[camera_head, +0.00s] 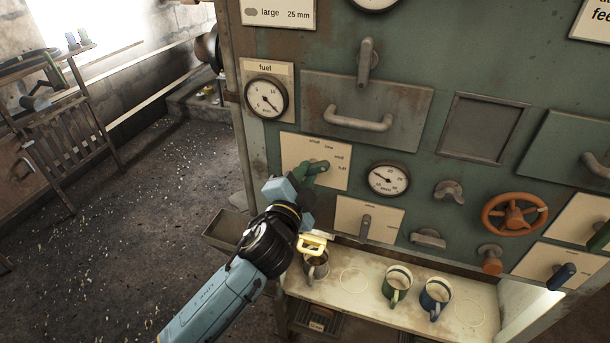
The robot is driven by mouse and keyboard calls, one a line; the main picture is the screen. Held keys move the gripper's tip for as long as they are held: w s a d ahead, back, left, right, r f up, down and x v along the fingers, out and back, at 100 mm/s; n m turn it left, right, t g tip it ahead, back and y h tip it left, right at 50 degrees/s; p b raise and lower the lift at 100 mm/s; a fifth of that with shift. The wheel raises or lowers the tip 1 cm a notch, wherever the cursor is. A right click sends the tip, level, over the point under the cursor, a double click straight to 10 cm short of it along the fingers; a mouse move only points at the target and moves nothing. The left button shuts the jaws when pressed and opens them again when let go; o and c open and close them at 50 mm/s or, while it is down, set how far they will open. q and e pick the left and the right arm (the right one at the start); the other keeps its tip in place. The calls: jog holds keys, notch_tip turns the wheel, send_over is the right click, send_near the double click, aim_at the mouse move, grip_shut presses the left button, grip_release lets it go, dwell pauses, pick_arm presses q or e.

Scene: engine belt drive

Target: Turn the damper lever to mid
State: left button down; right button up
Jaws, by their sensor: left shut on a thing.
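A cream plate (300,148) on the green machine panel carries an arc of small words at its upper right; they look like "shut", "low", "mid" and one more, too small to read surely. A dark green lever (318,167) is mounted on this plate, its right end near the lower words. My left gripper (303,179) is at the lever's lower left part, shut on it. The gripper's fingers hide part of the lever, so its exact setting is hard to read. My right gripper is out of view.
Below are a round gauge (388,179), another plate with a grey lever (365,225), and a shelf (400,316) with several mugs, one close under my left wrist. A drawer handle (358,120) juts out above. An orange handwheel (514,214) is at the right.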

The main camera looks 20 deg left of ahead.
pick_arm(q)
jog(key=c, duration=1.3)
grip_release()
jog(key=shift+s, duration=0.1)
jog(key=shift+s+a+b, duration=0.15)
jog(key=shift+s+b, duration=0.5)
jog(key=shift+s, duration=2.65)
jog(key=shift+s+a+b, duration=0.1)
jog(key=shift+s+b, duration=0.5)
jog(key=shift+s, duration=2.7)
